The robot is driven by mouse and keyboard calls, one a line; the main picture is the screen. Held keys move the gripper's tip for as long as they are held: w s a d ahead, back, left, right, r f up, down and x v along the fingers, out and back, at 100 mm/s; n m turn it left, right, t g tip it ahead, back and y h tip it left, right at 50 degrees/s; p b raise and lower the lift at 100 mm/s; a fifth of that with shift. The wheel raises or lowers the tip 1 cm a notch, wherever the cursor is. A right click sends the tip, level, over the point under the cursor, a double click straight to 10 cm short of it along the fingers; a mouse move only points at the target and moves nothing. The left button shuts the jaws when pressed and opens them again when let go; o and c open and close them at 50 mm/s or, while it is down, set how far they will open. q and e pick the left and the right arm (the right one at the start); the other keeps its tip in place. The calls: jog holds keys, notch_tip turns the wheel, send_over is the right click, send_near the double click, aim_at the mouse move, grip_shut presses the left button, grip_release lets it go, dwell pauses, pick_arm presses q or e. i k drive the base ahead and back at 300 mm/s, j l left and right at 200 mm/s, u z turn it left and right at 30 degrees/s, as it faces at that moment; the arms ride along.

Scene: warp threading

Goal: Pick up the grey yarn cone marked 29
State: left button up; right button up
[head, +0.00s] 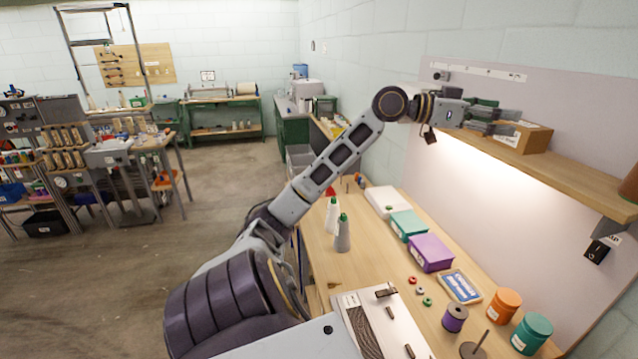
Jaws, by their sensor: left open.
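A grey yarn cone (342,237) with a green tip stands upright on the wooden workbench (318,258). Any number on it is too small to read. A paler, whitish cone (332,214) with a green tip stands just behind and to its left. My left gripper (503,120) is open and seems empty. It is raised high at the upper right, by the wall shelf (560,172), well above and away from the cones. My right gripper is not in the picture.
A wooden box (522,138) sits on the shelf close to my left gripper. On the bench are a teal box (408,225), a purple box (431,252), a white box (387,202), a purple spool (455,318) and orange and teal tubs.

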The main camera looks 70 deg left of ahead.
aim_at(342, 238)
jog(key=u, duration=2)
